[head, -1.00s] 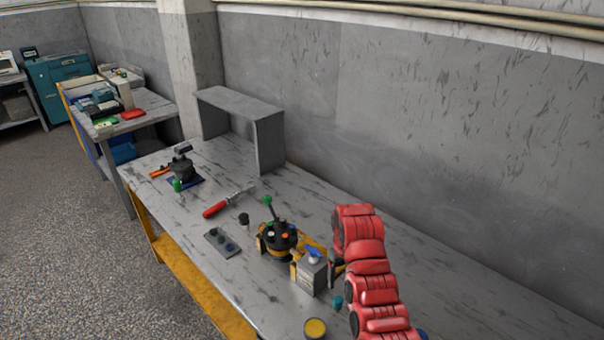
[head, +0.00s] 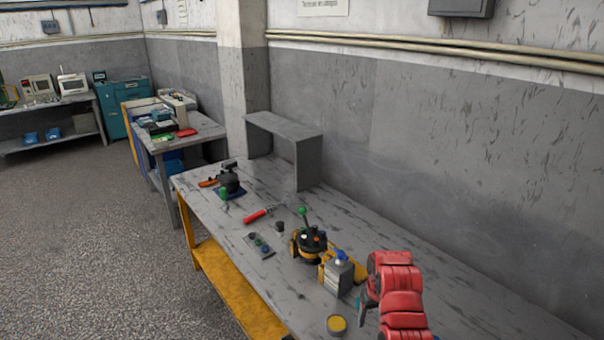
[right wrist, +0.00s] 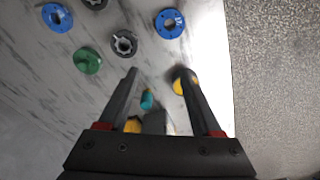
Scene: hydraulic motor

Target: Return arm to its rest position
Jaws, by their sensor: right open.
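My right arm (head: 402,290) is red and reaches over the right front of the workbench (head: 225,220). Its gripper (right wrist: 160,75) is open in the right wrist view, with nothing held between the fingertips. In the head view the gripper is mostly hidden by the arm, just right of a grey box with a blue knob (head: 340,277) on top. A black and yellow round assembly with a green-tipped lever (head: 310,243) stands left of that box. My left gripper is not in view.
Blue (right wrist: 170,23), green (right wrist: 88,61) and grey rings lie on the bench. A yellow-topped round container (head: 337,324) stands near the front edge. A red-handled tool (head: 257,216) and a dark plate (head: 259,245) lie farther left. A grey shelf (head: 308,160) stands at the wall.

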